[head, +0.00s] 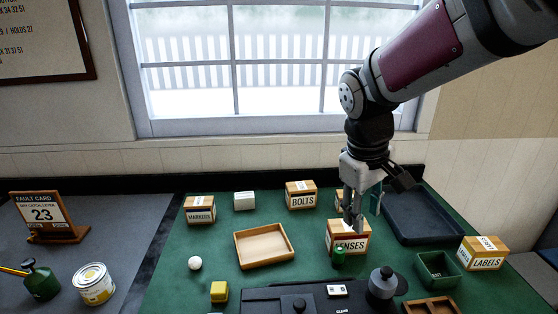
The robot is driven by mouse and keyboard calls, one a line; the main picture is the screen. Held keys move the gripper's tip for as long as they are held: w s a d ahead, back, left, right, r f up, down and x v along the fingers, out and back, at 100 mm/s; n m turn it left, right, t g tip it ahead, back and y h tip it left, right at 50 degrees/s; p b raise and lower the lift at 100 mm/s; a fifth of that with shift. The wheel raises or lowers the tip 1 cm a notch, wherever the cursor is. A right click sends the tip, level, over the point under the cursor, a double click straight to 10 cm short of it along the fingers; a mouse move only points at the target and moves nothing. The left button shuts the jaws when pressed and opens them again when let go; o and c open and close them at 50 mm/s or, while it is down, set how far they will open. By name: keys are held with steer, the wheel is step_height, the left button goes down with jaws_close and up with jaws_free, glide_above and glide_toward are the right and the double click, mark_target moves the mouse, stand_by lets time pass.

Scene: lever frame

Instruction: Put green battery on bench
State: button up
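I cannot tell whether anything is between the fingertips.
A shallow wooden tray (239,257) lies left. BOLTS (301,203), MARKERS (200,219) and LABELS (481,261) boxes stand around. A dark tray (420,236) and green bin (420,272) are right. A black device (262,300) with knobs fills the front. Clear bench shows between the wooden tray and LENSES box.

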mark_target(340, 249)
steer(key=w+f+n+g+y+p, duration=0.1)
steer(key=w+f+n+y, duration=0.15)
steer(key=w+f, duration=0.6)
steer(key=shift+h, duration=0.25)
steer(key=f, duration=0.6)
steer(key=f+p, duration=0.1)
steer(key=f, duration=0.6)
steer(key=shift+w+f, duration=0.2)
steer(key=shift+f, duration=0.05)
jaws_close()
